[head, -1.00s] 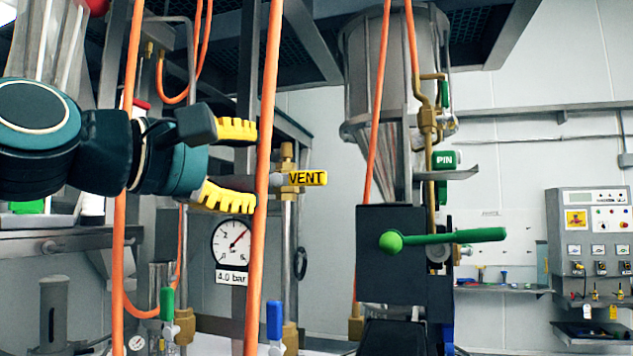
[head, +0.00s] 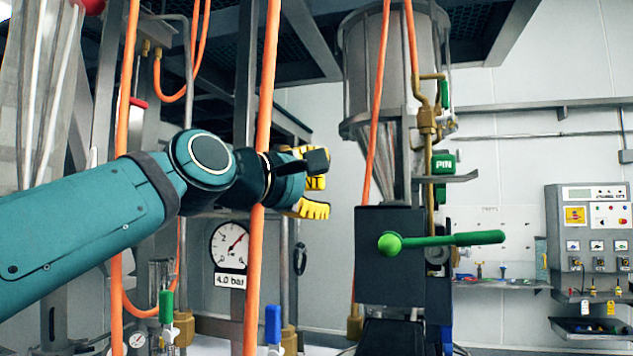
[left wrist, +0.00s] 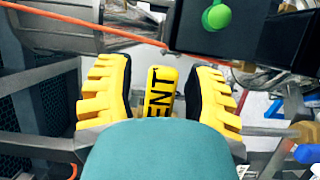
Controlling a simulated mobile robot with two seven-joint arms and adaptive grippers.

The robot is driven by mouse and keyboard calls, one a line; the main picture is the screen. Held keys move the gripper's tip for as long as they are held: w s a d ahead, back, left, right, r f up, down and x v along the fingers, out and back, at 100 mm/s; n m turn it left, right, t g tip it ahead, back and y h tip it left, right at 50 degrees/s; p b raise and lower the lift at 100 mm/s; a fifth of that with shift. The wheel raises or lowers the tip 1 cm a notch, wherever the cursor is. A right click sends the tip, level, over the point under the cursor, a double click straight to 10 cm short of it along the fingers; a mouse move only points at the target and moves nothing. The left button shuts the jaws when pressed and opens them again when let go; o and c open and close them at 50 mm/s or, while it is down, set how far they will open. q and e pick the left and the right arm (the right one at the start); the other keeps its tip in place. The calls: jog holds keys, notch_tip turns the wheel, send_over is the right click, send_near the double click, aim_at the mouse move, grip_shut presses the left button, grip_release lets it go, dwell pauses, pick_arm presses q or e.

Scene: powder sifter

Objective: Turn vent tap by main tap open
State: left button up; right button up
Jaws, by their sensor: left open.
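The vent tap's yellow handle (head: 316,183), lettered in black, shows between the fingers of my left gripper (head: 318,182) in the head view. In the left wrist view the yellow handle (left wrist: 160,92) lies between the two yellow-padded fingers of my left gripper (left wrist: 160,100), with a gap on each side. The gripper is open around it. The tap's brass body is hidden behind my gripper in the head view. A green lever (head: 450,239) on a dark box points to the right. My right gripper is not in view.
Orange hoses (head: 268,100) hang close to my left arm. A pressure gauge (head: 230,243) labelled 4.0 bar sits below it. Blue (head: 273,325) and green (head: 166,306) handled valves stand lower. The dark box (head: 385,283) is to the right of the gripper.

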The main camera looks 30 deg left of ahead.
pick_arm(q)
grip_shut()
jog(key=shift+w+f, duration=0.1)
jog(key=shift+w, duration=0.15)
